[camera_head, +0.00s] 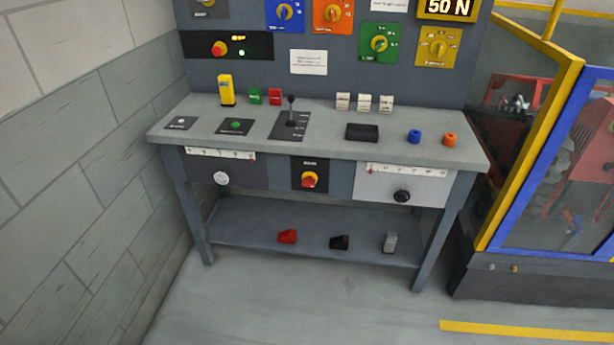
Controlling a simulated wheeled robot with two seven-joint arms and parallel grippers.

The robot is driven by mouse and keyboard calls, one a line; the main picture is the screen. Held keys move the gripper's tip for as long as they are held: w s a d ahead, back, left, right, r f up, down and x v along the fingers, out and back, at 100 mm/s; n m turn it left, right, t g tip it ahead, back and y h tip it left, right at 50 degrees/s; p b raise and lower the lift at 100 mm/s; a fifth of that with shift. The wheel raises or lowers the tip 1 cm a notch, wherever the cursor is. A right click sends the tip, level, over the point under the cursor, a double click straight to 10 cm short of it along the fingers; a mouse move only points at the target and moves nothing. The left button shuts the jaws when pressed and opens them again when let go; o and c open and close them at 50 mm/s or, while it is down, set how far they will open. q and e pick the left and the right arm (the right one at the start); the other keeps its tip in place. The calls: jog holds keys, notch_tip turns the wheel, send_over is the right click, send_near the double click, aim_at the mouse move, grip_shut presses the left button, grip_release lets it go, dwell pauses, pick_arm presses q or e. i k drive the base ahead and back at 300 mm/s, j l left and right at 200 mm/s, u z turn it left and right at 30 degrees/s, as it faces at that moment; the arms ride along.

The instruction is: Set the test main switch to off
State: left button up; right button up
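I cannot tell for certain which is the test main switch. Neither of my grippers is in view.
The grey bench (215,108) carries a black lever (291,110), a yellow block (226,90) and several small switches and buttons. Pedals lie on its lower shelf (260,245). A block wall (70,170) stands left, a yellow-and-blue fenced machine (545,130) right. The front floor is clear.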

aim_at(308, 182)
jog(key=i+j, duration=0.15)
jog(key=j, duration=0.25)
jog(key=i+j+u, duration=0.1)
jog(key=j, duration=0.3)
jog(key=i+j, duration=0.25)
jog(key=j, duration=0.15)
